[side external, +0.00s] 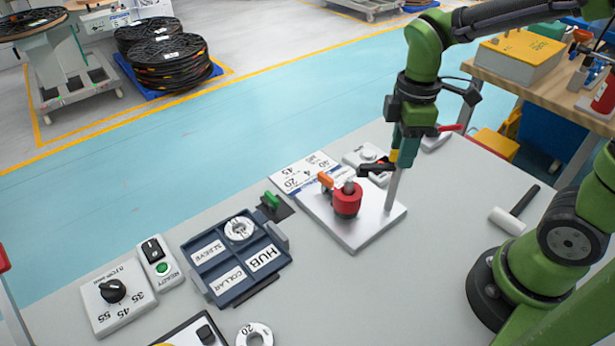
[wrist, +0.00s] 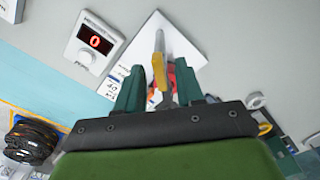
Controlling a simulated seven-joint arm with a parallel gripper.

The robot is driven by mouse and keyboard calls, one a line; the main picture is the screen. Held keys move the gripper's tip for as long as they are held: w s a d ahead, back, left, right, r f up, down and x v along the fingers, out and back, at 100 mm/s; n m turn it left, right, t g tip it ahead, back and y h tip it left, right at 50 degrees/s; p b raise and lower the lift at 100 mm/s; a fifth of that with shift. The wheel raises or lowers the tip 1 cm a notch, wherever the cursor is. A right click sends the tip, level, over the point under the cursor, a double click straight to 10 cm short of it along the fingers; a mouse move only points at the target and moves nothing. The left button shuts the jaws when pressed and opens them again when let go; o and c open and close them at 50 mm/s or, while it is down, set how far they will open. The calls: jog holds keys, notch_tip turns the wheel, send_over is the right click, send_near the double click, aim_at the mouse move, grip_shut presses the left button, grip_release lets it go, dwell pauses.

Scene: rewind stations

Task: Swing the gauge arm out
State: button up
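A pale plate (side external: 350,236) carries a red hub-like part (side external: 347,201) with a grey top and an orange piece (side external: 325,180) beside it. My gripper (side external: 403,158) points down at the post's top. In the wrist view, its teal fingers are apart on either side of a yellow piece (wrist: 159,68), with gaps visible. The red part is mostly hidden there.
A blue tray (side external: 222,284) with labelled compartments lies left of the plate. A green-handled piece (side external: 271,201) stands between them. A display box (wrist: 92,42) reads 0. A black-handled mallet (side external: 510,217) lies on the right.

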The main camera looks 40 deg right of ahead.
grip_shut()
dwell(1.3)
